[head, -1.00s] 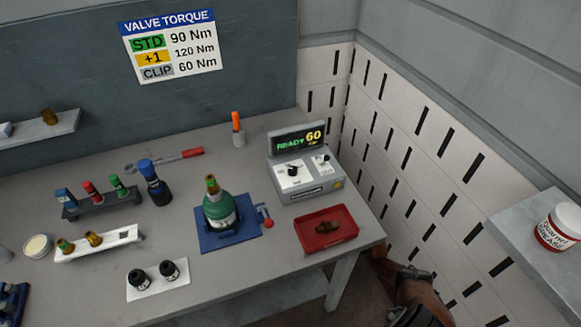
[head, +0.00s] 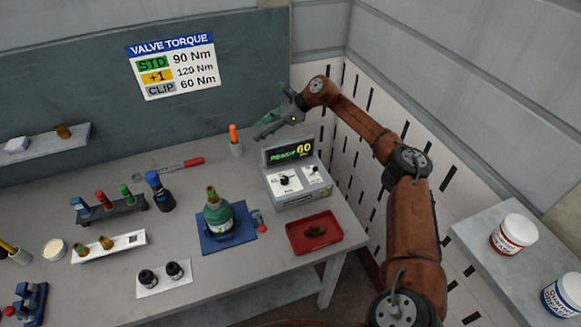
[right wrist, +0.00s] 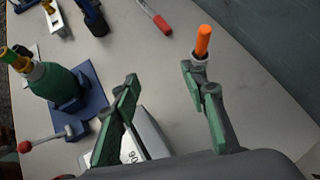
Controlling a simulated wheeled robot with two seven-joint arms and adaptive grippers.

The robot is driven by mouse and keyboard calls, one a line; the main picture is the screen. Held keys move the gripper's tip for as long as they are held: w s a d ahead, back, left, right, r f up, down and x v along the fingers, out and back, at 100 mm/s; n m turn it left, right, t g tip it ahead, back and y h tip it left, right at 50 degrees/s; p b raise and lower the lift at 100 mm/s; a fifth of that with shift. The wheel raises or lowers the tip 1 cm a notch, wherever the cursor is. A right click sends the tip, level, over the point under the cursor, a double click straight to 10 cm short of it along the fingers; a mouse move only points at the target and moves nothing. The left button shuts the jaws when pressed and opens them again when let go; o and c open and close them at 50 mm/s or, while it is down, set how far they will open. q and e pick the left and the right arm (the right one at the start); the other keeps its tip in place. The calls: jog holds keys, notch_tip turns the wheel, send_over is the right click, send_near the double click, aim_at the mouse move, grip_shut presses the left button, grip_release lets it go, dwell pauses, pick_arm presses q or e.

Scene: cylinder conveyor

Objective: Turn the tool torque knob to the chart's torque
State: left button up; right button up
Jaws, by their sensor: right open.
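The grey torque tool box (head: 298,190) stands at the back right of the table, its display (head: 288,152) reading READY 60. A black knob (head: 284,180) sits on its white panel, with a smaller control to its right. The chart (head: 172,64) on the wall reads STD 90 Nm, +1 120 Nm, CLIP 60 Nm. My right gripper (head: 268,127) is open and empty, up behind and above the box. In the right wrist view its fingers (right wrist: 165,100) are spread, with part of the box (right wrist: 135,138) below them. My left gripper is out of view.
A green cylinder (head: 216,217) with a brass valve stands on a blue mount (head: 207,245). A red tray (head: 337,240) holds a brown part. An orange-handled tool (head: 233,133) stands in a cup behind the box. A red-handled wrench (head: 193,162) lies at the back.

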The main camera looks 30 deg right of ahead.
jog(key=s+a+r+n+g+h+p, duration=0.1)
jog(key=s+a+r+g+p, duration=0.15)
jog(key=a+r, duration=0.3)
jog(key=n+g+h+p, duration=0.3)
jog(key=g+h+p, duration=0.15)
jog(key=h, duration=0.25)
send_over(285, 178)
jog(key=shift+t, duration=0.3)
jog(key=f, duration=0.9)
jog(key=shift+w+a, duration=0.1)
jog(key=shift+a, duration=0.15)
jog(key=shift+d+f+p, duration=0.15)
jog(key=shift+f+p, duration=0.15)
pick_arm(q)
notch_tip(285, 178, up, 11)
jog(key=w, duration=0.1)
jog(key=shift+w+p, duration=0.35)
jog(key=shift+p, duration=0.1)
pick_arm(e)
notch_tip(285, 178, down, 7)
jog(key=shift+f, duration=0.2)
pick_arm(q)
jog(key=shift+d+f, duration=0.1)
pick_arm(e)
jog(key=shift+c, duration=0.4)
grip_shut()
